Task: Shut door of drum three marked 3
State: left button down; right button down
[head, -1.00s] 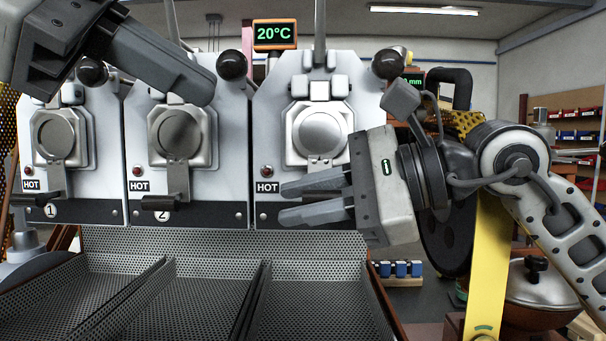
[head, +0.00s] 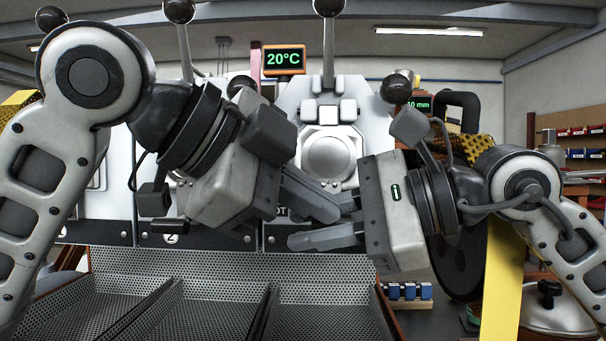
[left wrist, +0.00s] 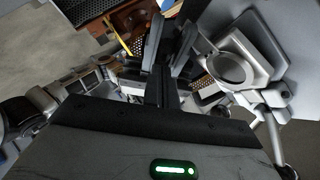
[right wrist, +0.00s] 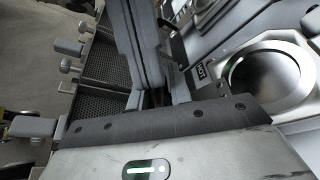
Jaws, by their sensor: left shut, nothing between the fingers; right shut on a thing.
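Drum three's round door (head: 328,155) is on the right-hand roaster face. It also shows in the right wrist view (right wrist: 270,77), beside a HOT label. I cannot tell whether it sits fully flush. My right gripper (head: 291,228) comes from the right, low in front of this face. It is shut on what seems to be the dark door handle, mostly hidden by the fingers. My left gripper (head: 343,207) reaches across from the left, shut and empty. Its fingers overlap the right gripper's in the head view, below the door. The number 3 is hidden.
Drum two's face is largely covered by my left arm; its number plate (head: 171,239) shows below. Perforated cooling trays (head: 210,310) lie under the drums. Black ball-topped levers (head: 328,8) rise above. Blue blocks (head: 408,291) stand at lower right.

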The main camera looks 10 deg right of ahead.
pick_arm(q)
jog(key=shift+w+f, duration=0.1)
pick_arm(e)
jog(key=shift+f, duration=0.35)
